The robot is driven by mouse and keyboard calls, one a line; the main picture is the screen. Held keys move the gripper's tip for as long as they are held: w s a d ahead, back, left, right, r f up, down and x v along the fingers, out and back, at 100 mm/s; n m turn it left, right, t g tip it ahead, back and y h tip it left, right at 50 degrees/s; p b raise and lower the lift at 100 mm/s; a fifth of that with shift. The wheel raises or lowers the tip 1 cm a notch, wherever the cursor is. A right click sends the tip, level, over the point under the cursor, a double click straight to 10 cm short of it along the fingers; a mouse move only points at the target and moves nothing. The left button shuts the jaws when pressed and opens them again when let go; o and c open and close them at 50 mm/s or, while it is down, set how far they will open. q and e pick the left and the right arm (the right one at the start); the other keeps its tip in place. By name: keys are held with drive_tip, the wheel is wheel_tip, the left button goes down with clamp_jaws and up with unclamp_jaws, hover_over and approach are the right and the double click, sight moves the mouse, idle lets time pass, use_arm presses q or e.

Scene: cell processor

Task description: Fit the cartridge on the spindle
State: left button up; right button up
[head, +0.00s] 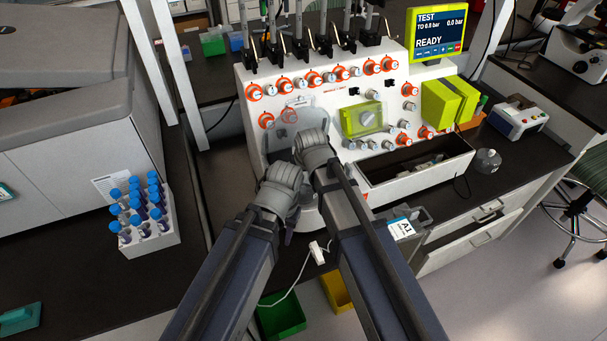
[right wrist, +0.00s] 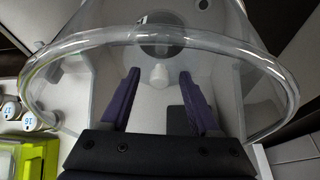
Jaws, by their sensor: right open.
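My right gripper (right wrist: 160,92) is open in the right wrist view, its two purple fingers apart with nothing between their tips. A short white rounded stub (right wrist: 158,74), perhaps the spindle, shows just beyond the fingertips, in front of a dark round part (right wrist: 160,38). A clear curved cover (right wrist: 36,82) arches around this spot. It also shows in the head view (head: 297,117), on the machine's front left. My right wrist hides the fingers in the head view. My left gripper (head: 283,192) is just left of and below the right wrist, its fingertips mostly hidden. I cannot pick out the cartridge for certain.
The white machine (head: 340,92) carries orange-ringed knobs and a yellow-framed window (head: 362,118). Its screen (head: 437,33) reads READY. An open bin (head: 415,172) juts out at right. A rack of blue-capped tubes (head: 150,240) stands at left. A white cabled plug (head: 318,252) lies below the arms.

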drive_tip(key=p+v, duration=0.7)
drive_tip(key=v, duration=0.1)
drive_tip(key=shift+w, duration=0.1)
idle(0.4)
idle(1.4)
